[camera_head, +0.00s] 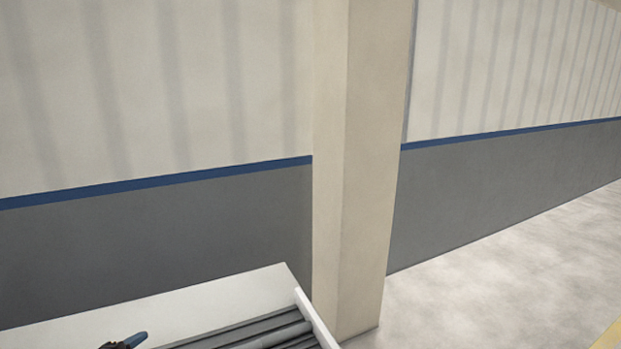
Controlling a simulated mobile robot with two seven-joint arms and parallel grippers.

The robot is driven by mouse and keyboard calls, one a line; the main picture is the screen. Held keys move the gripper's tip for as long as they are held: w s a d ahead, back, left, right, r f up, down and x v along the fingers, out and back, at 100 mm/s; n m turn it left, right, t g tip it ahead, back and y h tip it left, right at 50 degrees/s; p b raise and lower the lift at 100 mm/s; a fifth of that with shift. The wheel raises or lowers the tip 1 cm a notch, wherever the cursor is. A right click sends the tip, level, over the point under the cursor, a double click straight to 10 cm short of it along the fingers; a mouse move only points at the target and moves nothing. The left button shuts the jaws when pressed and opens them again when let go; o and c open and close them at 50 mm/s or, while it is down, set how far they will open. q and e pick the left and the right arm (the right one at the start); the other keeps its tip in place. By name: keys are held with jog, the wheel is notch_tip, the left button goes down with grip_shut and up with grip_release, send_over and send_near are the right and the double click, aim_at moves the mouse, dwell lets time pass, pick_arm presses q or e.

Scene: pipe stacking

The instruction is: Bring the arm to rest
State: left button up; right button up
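At the bottom left edge a small dark piece with a blue tip (126,341) shows. It looks like part of my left gripper, but it is mostly cut off by the frame, so its fingers cannot be made out. Grey pipes (262,338) lie side by side at the bottom centre, to the right of that piece and apart from it in the picture. A white raised edge (316,320) runs along their right end. My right gripper is not in view.
A pale surface (210,303) lies behind the pipes. A beige pillar (362,180) stands just beyond it, in front of a grey and cream wall (150,240) with a blue stripe. Bare floor (490,290) lies to the right, with a yellow strip (611,336) at the corner.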

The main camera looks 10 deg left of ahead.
pick_arm(q)
jog(key=s+d+f+n+g+y, duration=0.2)
jog(key=s+d+f+n, duration=0.4)
jog(key=s, duration=0.5)
jog(key=s+d+f+n+g+y, duration=0.2)
jog(key=s+d+f+n, duration=0.4)
jog(key=s+f+n, duration=0.3)
jog(key=shift+s, duration=0.9)
